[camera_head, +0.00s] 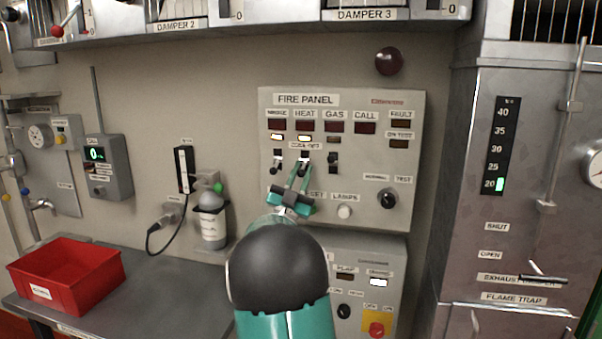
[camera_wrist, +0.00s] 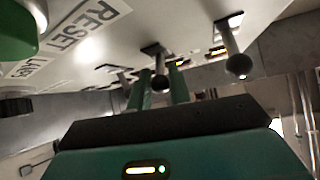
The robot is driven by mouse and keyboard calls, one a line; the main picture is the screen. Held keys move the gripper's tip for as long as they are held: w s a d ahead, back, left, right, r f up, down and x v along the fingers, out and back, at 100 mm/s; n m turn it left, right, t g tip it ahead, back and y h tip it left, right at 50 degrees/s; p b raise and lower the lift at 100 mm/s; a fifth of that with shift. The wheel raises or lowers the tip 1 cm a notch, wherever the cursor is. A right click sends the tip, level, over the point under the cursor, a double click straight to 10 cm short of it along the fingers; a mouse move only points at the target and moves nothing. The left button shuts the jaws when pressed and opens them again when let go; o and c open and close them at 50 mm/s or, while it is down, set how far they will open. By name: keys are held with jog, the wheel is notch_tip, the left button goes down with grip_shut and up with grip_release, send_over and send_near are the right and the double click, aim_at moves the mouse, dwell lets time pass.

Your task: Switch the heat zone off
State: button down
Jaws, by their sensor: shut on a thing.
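The fire panel (camera_head: 415,165) is on the wall ahead. In the wrist view, the ball-tipped heat lever (camera_wrist: 160,82) sits between my two fingers (camera_wrist: 160,90). The smoke toggle (camera_head: 277,164) is just to the left and the gas toggle (camera_head: 333,163) just to the right in the head view. The smoke lamp (camera_head: 277,137) is also lit; the gas lamp (camera_head: 334,140) looks dim.
In the wrist view, the smoke lever (camera_wrist: 237,64) stands close to my fingers. A white lamp-test button (camera_head: 345,212) and a dark knob (camera_head: 387,199) are lower on the panel. A gas bottle (camera_head: 212,222) and a red bin (camera_head: 68,272) are at left.

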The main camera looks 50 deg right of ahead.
jog(key=shift+f, duration=0.1)
dwell(0.3)
jog(key=c, duration=1.4)
grip_release()
jog(key=shift+o, duration=0.2)
jog(key=v, duration=1.3)
jog(key=shift+a+f, duration=0.2)
jog(key=shift+f, duration=0.15)
jog(key=shift+r, duration=0.1)
